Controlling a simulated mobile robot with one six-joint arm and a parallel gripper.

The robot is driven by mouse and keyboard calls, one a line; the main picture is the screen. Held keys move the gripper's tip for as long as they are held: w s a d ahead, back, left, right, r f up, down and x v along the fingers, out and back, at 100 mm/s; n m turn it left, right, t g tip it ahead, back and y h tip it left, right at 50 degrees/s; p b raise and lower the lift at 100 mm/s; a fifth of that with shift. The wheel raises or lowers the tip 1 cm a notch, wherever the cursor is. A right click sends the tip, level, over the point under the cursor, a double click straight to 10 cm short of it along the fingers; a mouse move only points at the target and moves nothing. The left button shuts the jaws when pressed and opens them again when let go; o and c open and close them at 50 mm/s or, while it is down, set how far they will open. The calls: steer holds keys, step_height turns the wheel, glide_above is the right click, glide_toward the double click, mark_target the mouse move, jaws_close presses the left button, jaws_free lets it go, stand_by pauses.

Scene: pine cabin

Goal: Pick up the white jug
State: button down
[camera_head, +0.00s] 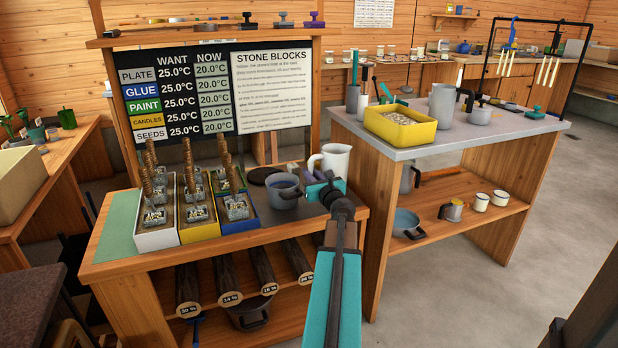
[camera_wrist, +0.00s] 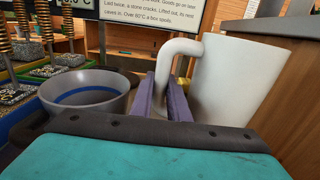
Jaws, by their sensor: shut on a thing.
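The white jug (camera_head: 336,159) stands upright at the right end of the wooden bench, its handle on its left side. It fills the right of the wrist view (camera_wrist: 233,80). My gripper (camera_head: 317,178) reaches over the bench from the front. In the wrist view its two purple fingers (camera_wrist: 167,100) are shut on the jug's handle (camera_wrist: 166,62), one on each side. The lower part of the jug is hidden behind my wrist in the wrist view. I cannot tell whether its base touches the bench.
A grey pot (camera_head: 283,190) stands close left of the jug. Trays of stone blocks with springs (camera_head: 198,231) fill the bench's left. A grey-topped table (camera_head: 440,138) with a yellow box (camera_head: 400,140) stands close on the right. A sign board (camera_head: 271,90) rises behind.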

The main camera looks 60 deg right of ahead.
steer(key=shift+s+a+r, duration=0.1)
steer(key=shift+r, duration=0.6)
steer(key=p+v, duration=0.3)
steer(key=v, duration=0.4)
steer(key=shift+a+r, duration=0.35)
steer(key=shift+a, duration=0.3)
steer(key=shift+s+a+p, duration=0.35)
steer(key=shift+a+p, duration=0.05)
steer(key=shift+p, duration=2.8)
steer(key=shift+p+v, duration=0.8)
steer(key=shift+p, duration=2.35)
steer(key=shift+s+a+r+p, duration=0.25)
steer(key=shift+s+a+p, duration=0.4)
steer(key=shift+p, duration=1.05)
steer(key=shift+s+a+p, duration=0.2)
steer(key=shift+p, duration=0.45)
steer(key=shift+p+v, duration=1.4)
steer(key=shift+p, duration=1.1)
steer(key=shift+a, duration=0.15)
